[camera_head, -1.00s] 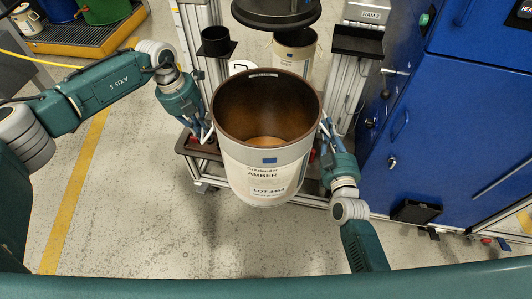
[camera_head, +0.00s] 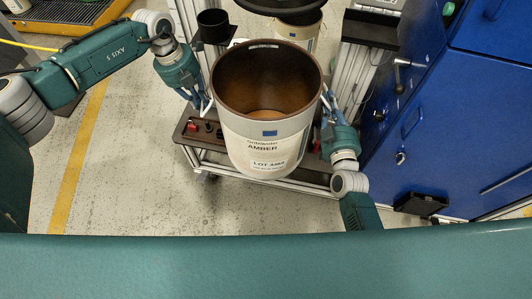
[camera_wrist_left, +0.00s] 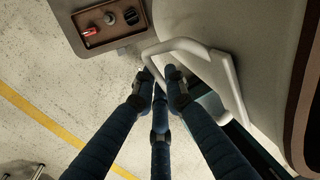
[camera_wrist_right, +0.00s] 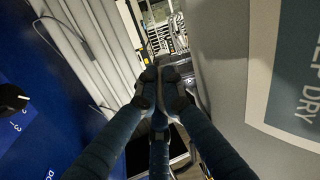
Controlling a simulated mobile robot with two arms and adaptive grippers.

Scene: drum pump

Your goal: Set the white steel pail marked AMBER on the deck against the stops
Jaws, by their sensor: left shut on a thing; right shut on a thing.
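The open white steel pail marked AMBER (camera_head: 268,140) hangs upright between my two grippers, empty down to its brown inner bottom as far as I see. My left gripper (camera_head: 207,103) is shut on the white loop handle on the pail's left side; the handle (camera_wrist_left: 222,68) shows in the left wrist view. My right gripper (camera_head: 326,108) is shut at the pail's right side; what it grips is hidden in the right wrist view, beside the pail wall (camera_wrist_right: 225,75). The pail is over the front of the frame (camera_head: 310,182). The deck surface and stops are hidden behind it.
A dark round head (camera_head: 278,4) hangs just behind the pail rim, with another pail (camera_head: 298,36) behind. Posts carry a black cup (camera_head: 213,26) and a black tray (camera_head: 370,30). A brown control panel (camera_head: 200,131) is at front left. Blue cabinets (camera_head: 455,110) stand close right.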

